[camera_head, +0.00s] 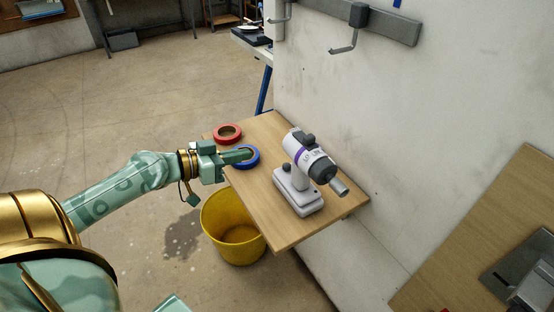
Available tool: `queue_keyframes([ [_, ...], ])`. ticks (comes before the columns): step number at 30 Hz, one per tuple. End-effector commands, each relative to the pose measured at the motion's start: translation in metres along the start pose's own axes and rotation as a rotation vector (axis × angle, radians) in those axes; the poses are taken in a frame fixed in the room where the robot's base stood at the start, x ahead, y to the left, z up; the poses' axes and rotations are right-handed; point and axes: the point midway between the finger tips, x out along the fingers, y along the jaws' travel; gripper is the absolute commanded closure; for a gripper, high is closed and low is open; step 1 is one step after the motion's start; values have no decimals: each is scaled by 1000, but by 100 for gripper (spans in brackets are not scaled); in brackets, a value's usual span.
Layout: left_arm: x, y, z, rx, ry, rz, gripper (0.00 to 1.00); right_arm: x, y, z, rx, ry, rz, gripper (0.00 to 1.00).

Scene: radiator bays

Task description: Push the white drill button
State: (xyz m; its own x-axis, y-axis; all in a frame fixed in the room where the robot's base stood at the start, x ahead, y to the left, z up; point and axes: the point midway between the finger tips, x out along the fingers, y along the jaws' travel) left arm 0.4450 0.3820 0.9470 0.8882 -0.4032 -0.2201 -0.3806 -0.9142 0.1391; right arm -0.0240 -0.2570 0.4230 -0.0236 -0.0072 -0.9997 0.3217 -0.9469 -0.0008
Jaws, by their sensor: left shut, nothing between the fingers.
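A white drill (307,158) with a purple band and dark grey chuck stands on its base on a wooden wall shelf (263,200). Its nose points to the lower right. A small dark knob shows low on the drill's left side, and a dark part sits on top; I cannot make out a white button. My left gripper (246,155) is shut and empty at the shelf's left edge, over or beside a blue tape ring (255,161), left of the drill and apart from it. My right gripper is not in view.
A red tape ring (228,131) lies at the shelf's back left. A yellow bucket (232,238) stands on the floor below the shelf's left edge. The wall (420,130) rises behind the drill, with a hook (346,42) above. The shelf's front part is clear.

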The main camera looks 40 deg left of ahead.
Motion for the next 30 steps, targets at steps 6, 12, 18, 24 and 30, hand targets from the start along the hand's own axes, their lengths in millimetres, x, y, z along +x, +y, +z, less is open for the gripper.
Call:
queue_keyframes([
  [6,8,0,0,-1,1,0,100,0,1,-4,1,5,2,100],
  [12,41,-1,-4,0,6,-2,100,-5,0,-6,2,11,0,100],
  [18,85,-1,-3,-3,6,-2,100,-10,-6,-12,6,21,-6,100],
  [24,106,-1,24,-6,-5,-2,100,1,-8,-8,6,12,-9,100],
  [30,110,-1,39,-3,-2,-3,100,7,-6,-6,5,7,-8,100],
])
